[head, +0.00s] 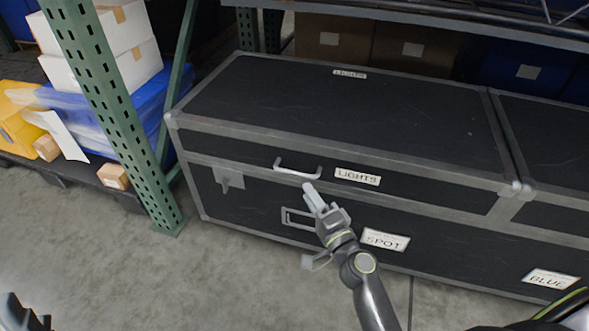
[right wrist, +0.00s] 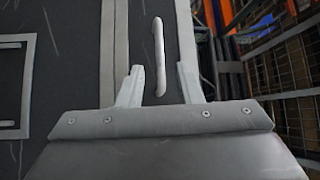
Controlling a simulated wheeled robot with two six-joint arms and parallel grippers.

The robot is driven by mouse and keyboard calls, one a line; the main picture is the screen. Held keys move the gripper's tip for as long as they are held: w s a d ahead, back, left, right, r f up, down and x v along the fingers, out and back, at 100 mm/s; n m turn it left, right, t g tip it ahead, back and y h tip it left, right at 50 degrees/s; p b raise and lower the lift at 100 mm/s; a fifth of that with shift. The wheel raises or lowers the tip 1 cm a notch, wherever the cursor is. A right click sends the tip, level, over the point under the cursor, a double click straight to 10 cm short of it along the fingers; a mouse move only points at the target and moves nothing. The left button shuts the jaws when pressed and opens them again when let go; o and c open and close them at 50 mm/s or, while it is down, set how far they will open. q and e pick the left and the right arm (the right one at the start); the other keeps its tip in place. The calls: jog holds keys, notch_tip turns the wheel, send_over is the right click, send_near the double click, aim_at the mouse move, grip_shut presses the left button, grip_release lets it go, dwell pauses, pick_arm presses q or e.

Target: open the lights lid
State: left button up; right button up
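The lights lid (head: 340,105) is the black, grey-edged top of a large case and looks closed. It carries LIGHTS labels on its top and front (head: 357,177). A pale bar handle (head: 297,172) sits on the lid's front face; it also shows in the right wrist view (right wrist: 158,55). My right gripper (head: 312,194) is just in front of and below the handle. In the right wrist view my right gripper (right wrist: 160,85) has its fingers apart, with the handle's near end between them; contact is not clear. My left gripper (head: 22,314) is only partly visible at the lower left corner.
Below the lid, the case front has a latch (head: 229,180), a recessed handle (head: 299,218) and a SPOT label (head: 385,240). Another case section with a BLUE label (head: 550,279) adjoins at right. A green rack post (head: 110,110) stands at left. Bare floor lies in front.

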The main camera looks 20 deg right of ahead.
aim_at(295, 172)
jog(key=x, duration=0.8)
jog(key=shift+w, duration=0.15)
jog(key=shift+c, duration=0.4)
grip_shut()
